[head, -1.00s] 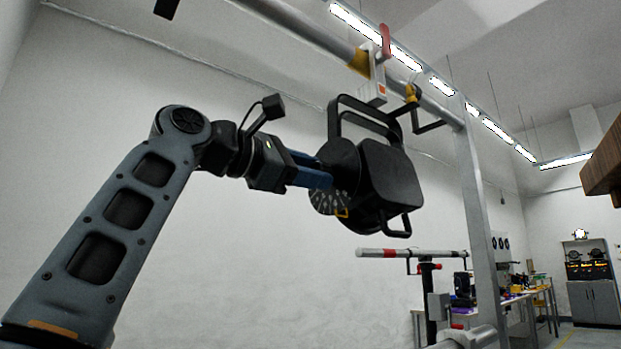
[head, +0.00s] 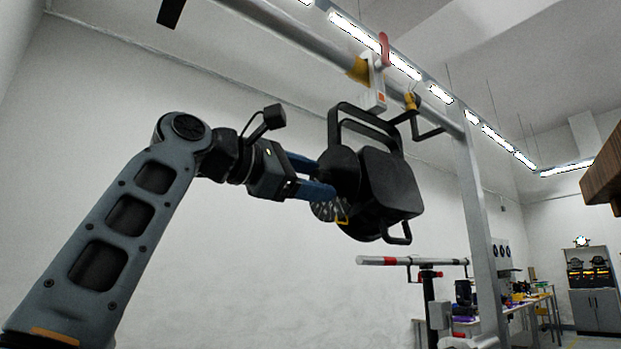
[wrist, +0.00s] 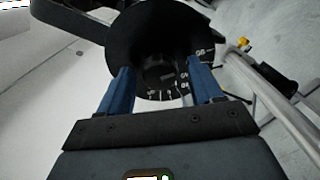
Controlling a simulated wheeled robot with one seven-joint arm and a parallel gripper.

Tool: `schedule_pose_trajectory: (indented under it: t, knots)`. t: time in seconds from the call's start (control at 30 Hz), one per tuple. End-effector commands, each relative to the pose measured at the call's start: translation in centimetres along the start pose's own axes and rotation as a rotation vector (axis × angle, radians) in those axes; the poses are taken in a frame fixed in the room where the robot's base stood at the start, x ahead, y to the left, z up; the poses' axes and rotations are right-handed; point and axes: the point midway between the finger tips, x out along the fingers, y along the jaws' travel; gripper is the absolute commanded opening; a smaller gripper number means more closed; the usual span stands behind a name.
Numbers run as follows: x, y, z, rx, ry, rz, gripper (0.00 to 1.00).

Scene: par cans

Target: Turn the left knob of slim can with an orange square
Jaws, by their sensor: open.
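The slim black can (head: 385,180) hangs from the overhead bar by a clamp that bears a small orange square (head: 382,97). Its left side carries a black dial disc (head: 328,210) with white marks; in the wrist view the disc (wrist: 140,35) fills the upper middle. A dark knob (wrist: 158,72) sits at the disc's centre. My gripper (head: 327,177) is open, its two blue fingers pointing at the disc. In the wrist view my gripper (wrist: 160,80) has one finger on each side of the knob, with gaps visible. The fingertips' contact with the disc is unclear.
The overhead bar (head: 440,108) slopes down to an upright post (head: 480,210) right of the can. A stand with a red-and-white bar (head: 410,261) is below. A brown wooden block (head: 603,170) is at the right edge.

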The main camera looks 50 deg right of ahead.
Motion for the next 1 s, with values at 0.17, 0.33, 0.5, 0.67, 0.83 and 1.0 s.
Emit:
schedule_pose_trajectory:
  t: [0.17,0.33,0.5,0.67,0.83,1.0]
  knots:
    - [0.0,0.0,0.0,0.000,0.000,0.000,0.65]
    - [-1.4,0.1,-0.1,-0.002,0.001,0.003,0.65]
    - [-4.2,0.1,-0.1,-0.001,0.002,0.003,0.65]
    - [-6.4,0.1,-0.1,-0.002,0.001,0.002,0.65]
    - [-7.7,0.0,0.0,0.000,0.000,0.001,0.65]
    - [-7.9,0.0,0.0,0.000,0.000,0.000,0.65]
